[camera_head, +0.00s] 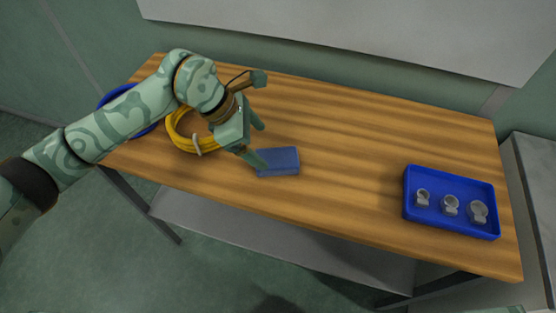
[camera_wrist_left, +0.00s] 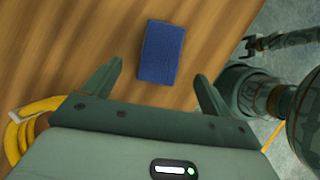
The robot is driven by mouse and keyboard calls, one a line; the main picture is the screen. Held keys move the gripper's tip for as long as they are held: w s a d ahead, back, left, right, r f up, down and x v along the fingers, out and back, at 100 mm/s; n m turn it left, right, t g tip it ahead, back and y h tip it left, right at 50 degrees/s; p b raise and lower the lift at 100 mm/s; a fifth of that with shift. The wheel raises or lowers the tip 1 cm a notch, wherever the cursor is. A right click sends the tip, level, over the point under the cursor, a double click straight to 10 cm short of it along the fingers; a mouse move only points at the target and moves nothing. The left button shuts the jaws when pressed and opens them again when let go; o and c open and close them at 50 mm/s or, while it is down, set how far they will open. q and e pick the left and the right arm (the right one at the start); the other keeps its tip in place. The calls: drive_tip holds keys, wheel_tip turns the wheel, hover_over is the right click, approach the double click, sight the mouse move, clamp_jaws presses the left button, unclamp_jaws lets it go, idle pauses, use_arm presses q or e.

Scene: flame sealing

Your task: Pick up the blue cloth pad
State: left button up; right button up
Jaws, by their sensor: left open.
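The blue cloth pad (camera_head: 280,161) lies flat on the wooden table, left of its middle, in the head view. In the left wrist view the pad (camera_wrist_left: 161,51) lies beyond the fingertips, between the lines of the two fingers. My left gripper (camera_head: 262,144) is open and empty, just to the left of and above the pad in the head view. Its fingers (camera_wrist_left: 158,72) are spread wide in the left wrist view. My right gripper is not clearly seen in the head view.
A yellow hose coil (camera_head: 178,139) lies left of my left gripper, with a blue coil (camera_head: 109,97) behind my arm. A blue tray (camera_head: 407,207) with 3 grey clamps (camera_head: 450,205) sits at the table's right. The table (camera_head: 345,140) between pad and tray is clear.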

sight(275, 158)
use_arm(q)
drive_tip(key=b+x, duration=0.1)
drive_tip(key=x, duration=0.5)
drive_tip(key=shift+d+f, duration=0.2)
drive_tip(key=shift+s, duration=0.1)
drive_tip(key=shift+f, duration=0.2)
idle(0.3)
drive_tip(key=c, duration=1.2)
drive_tip(key=shift+o, duration=0.2)
drive_tip(key=shift+r, duration=0.1)
